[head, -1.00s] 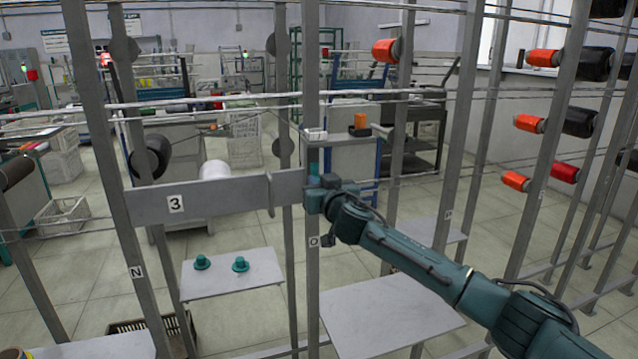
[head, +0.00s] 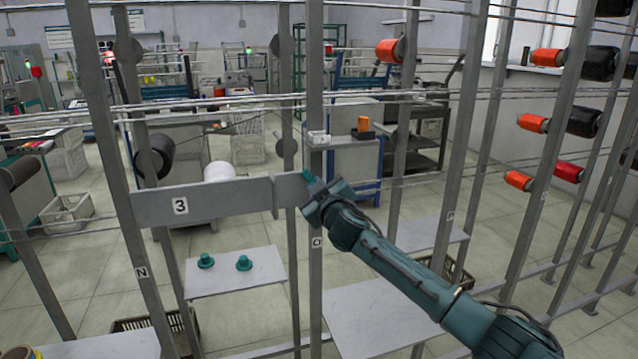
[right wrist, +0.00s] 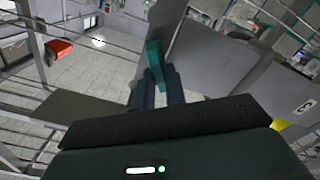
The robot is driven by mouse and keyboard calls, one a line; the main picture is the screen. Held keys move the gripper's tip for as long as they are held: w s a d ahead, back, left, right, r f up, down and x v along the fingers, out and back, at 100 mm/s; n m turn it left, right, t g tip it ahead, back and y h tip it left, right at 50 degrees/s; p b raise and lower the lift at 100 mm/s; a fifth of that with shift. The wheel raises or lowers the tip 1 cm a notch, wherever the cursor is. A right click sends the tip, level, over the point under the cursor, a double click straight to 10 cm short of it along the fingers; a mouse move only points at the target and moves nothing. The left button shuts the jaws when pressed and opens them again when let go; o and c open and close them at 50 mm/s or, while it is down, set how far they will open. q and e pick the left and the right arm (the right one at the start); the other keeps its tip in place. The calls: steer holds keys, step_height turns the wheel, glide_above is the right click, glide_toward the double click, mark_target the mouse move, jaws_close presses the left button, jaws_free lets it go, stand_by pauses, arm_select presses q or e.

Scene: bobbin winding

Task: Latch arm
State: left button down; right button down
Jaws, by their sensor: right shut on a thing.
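The grey flat arm (head: 225,198), marked 3, lies level between the post marked N (head: 127,210) and the post marked O (head: 316,265) in the head view. Its right end reaches the O post. My right gripper (head: 309,184) is at that end, by the O post, and tilts up to the left. In the right wrist view its fingers (right wrist: 157,88) are shut on a teal piece (right wrist: 154,56), which stands out beyond the fingertips beside a grey metal part. I cannot tell how the teal piece joins the arm or post. My left gripper is not in view.
A grey shelf (head: 265,276) with two teal knobs is below the arm. Another shelf (head: 375,325) is under my right arm. Posts and horizontal rods surround the gripper. Orange and black bobbins (head: 586,121) hang on the right.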

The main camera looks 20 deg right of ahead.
steer(key=n+p, duration=0.1)
steer(key=n, duration=0.2)
steer(key=f+n, duration=0.1)
steer(key=n, duration=0.3)
steer(key=a+f+n+p, duration=0.1)
steer(key=n, duration=0.3)
steer(key=shift+p, duration=0.3)
stand_by(0.4)
steer(key=c, duration=1.4)
jaws_free()
steer(key=shift+c, duration=0.2)
steer(key=shift+s+f, duration=0.1)
steer(key=s, duration=1.3)
steer(key=shift+d, duration=0.2)
